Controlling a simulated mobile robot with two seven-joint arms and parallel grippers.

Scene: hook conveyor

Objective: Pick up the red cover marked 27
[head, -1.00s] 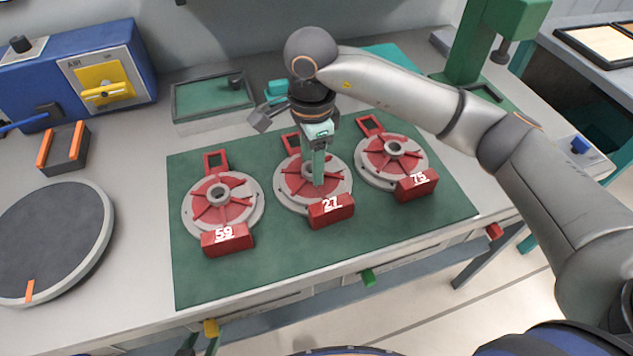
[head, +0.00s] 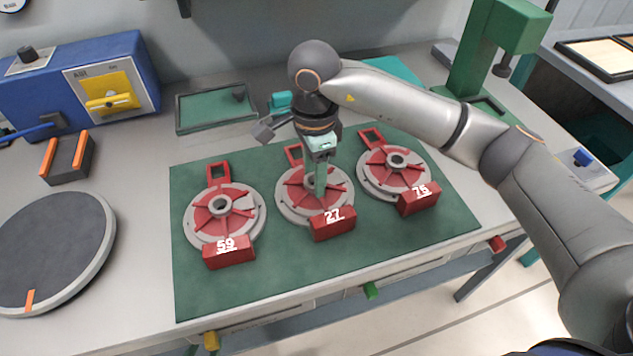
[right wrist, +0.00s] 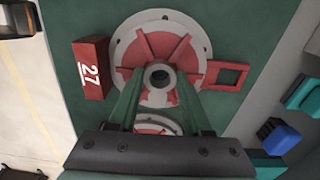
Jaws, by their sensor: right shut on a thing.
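The red cover marked 27 (head: 333,201) lies flat on a round grey base in the middle of the green mat. Its red number block faces the front edge, and its red loop points to the back. It also shows in the right wrist view (right wrist: 160,48), with the number block at left and the loop at right. My right gripper (head: 321,192) points down at the cover's centre, its fingers shut on the central hub. In the right wrist view the fingers (right wrist: 158,88) stand on either side of the hub. My left gripper is not in view.
Cover 59 (head: 224,232) lies to the left and cover 75 (head: 397,179) to the right, both close by on the green mat (head: 300,272). A grey turntable (head: 50,245) and a blue box (head: 75,80) stand at left. A green press (head: 480,60) stands at back right.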

